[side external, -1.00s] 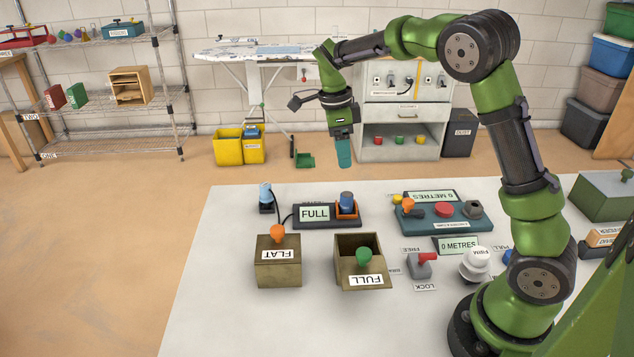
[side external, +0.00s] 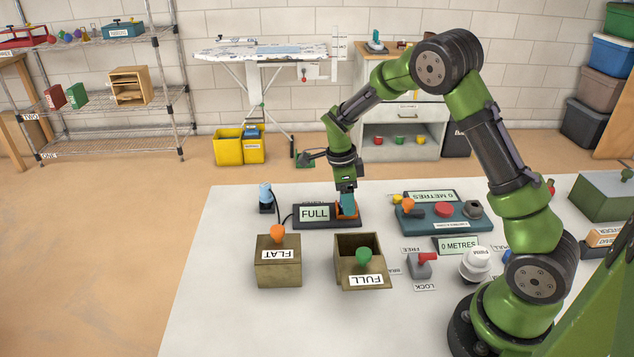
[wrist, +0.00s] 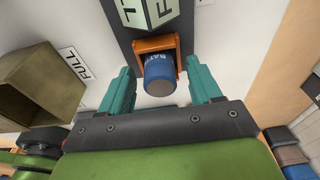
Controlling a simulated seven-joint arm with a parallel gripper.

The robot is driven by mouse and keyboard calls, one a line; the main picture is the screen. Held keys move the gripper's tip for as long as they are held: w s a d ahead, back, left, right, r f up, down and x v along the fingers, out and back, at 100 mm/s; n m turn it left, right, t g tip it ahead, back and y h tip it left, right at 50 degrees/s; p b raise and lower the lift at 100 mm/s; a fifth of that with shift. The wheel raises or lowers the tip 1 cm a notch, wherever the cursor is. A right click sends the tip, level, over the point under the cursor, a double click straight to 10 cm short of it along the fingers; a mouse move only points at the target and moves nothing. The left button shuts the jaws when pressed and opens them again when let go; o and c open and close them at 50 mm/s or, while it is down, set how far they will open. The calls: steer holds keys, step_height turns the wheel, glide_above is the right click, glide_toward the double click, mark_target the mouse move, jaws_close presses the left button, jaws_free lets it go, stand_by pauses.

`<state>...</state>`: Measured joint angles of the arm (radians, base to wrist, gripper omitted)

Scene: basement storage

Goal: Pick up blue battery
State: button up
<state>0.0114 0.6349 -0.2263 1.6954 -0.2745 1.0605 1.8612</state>
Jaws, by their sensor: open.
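The blue battery (wrist: 159,76) stands in an orange holder (wrist: 142,44) on the dark charger, and its "BAT" lettering shows in the wrist view. In the side view my gripper (side external: 347,207) hides the battery, and only part of the orange holder (side external: 356,211) shows. The charger's display (side external: 314,213) reads "FULL". My gripper's teal fingers (wrist: 160,84) are open, one on each side of the battery in the wrist view, with gaps between them and it. I cannot tell exactly how far the fingertips reach down along it.
A closed-looking box labelled FLAT (side external: 278,268) and an open box labelled FULL (side external: 350,270) stand in front of the charger. A teal control panel (side external: 450,224) is to the right.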

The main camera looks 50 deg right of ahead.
jaws_close()
stand_by(0.3)
steer(key=shift+r, duration=0.15)
steer(key=shift+r, duration=0.25)
steer(key=r, duration=0.3)
steer(key=shift+s, duration=0.25)
steer(key=s+a+r, duration=0.1)
steer(key=s+a, duration=0.2)
steer(key=s, duration=1.1)
steer(key=w+a+r, duration=0.2)
steer(key=a+r, duration=0.4)
steer(key=a, duration=0.3)
steer(key=shift+w+a, duration=0.15)
steer(key=shift+a, duration=0.15)
